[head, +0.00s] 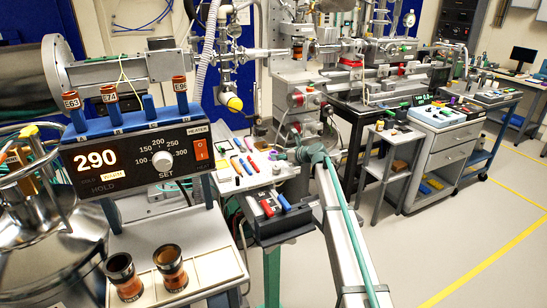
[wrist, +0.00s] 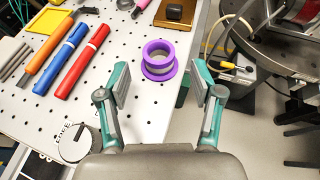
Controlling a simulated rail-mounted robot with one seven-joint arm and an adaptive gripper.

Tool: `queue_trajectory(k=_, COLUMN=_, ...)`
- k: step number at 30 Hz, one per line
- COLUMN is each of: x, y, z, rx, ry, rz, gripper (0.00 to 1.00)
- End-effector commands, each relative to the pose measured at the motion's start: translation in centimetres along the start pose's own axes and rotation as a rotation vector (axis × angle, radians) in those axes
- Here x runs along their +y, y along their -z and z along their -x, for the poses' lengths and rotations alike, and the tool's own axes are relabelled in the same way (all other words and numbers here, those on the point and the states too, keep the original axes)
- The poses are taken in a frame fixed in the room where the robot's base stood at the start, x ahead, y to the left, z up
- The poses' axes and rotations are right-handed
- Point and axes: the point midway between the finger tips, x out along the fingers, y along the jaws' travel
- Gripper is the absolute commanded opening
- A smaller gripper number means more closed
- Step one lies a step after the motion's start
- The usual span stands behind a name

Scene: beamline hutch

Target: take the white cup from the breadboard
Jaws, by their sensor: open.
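The white breadboard (wrist: 120,110) with its grid of holes fills the left of the wrist view; it also shows in the head view (head: 226,186). A round white cup-like object (wrist: 75,143) with dark lettering is at the board's lower left in the wrist view, left of my gripper's palm. I take it for the white cup; I cannot make it out in the head view. My gripper (wrist: 160,84) is open, its fingers apart with nothing held. A purple-rimmed spool (wrist: 160,60) lies ahead, between the fingertips in the picture but beyond them.
Red (wrist: 74,68), blue (wrist: 61,59) and orange (wrist: 48,49) handled tools lie left on the board. Right of the board is open floor (wrist: 262,130), with dark round equipment (wrist: 290,40) behind.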

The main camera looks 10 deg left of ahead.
Motion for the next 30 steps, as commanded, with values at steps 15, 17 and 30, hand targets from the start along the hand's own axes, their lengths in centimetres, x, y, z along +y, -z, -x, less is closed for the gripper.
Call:
queue_trajectory(k=15, x=0.1, y=-0.1, z=-4.6, rx=0.000, ry=0.001, rz=0.000, gripper=0.66)
queue_trajectory(k=17, x=0.1, y=-0.1, z=-4.6, rx=0.000, ry=0.001, rz=0.000, gripper=0.66)
queue_trajectory(k=30, x=0.1, y=-0.1, z=-4.5, rx=0.000, ry=0.001, rz=0.000, gripper=0.00)
